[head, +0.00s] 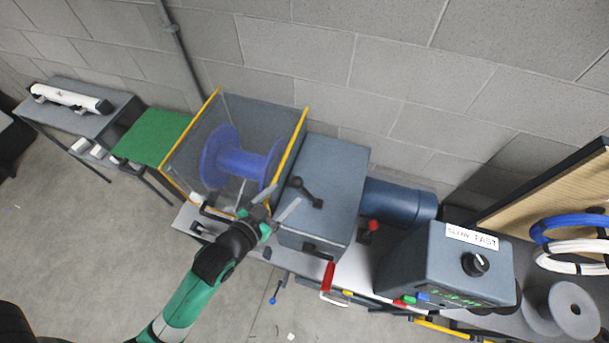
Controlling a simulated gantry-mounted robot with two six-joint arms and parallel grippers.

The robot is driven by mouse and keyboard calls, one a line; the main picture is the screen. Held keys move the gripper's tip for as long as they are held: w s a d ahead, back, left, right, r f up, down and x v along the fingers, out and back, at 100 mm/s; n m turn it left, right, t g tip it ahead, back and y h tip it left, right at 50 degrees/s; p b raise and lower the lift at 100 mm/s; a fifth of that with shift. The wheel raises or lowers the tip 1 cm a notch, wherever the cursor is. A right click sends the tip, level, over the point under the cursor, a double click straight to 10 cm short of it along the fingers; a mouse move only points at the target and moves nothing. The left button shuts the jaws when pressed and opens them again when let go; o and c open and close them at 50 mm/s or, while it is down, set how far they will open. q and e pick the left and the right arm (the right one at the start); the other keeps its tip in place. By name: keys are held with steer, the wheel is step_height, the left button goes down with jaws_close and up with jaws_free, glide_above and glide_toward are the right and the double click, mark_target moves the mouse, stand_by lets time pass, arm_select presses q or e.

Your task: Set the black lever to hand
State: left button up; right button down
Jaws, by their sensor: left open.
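A black lever (307,192) with a round knob sits on top of the grey-blue box (341,172) in the middle. It slants from upper left to lower right. My left gripper (279,199) is open and empty, with its fingers spread just left of the lever and near the box's left edge. The fingers look apart from the lever, but the exact gap and height cannot be told. No marking for "hand" is readable near the lever. My right gripper is not in view.
A red-handled lever (328,277) and a red-knobbed lever (373,226) are close by. A control box (420,262) with a SLOW/FAST dial stands right. A block wall closes the back.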

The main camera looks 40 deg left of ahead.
mark_target(307, 193)
arm_select(q)
steer(key=x, duration=1)
steer(key=shift+w+r, duration=0.1)
steer(key=shift+w, duration=0.25)
jaws_close()
stand_by(0.8)
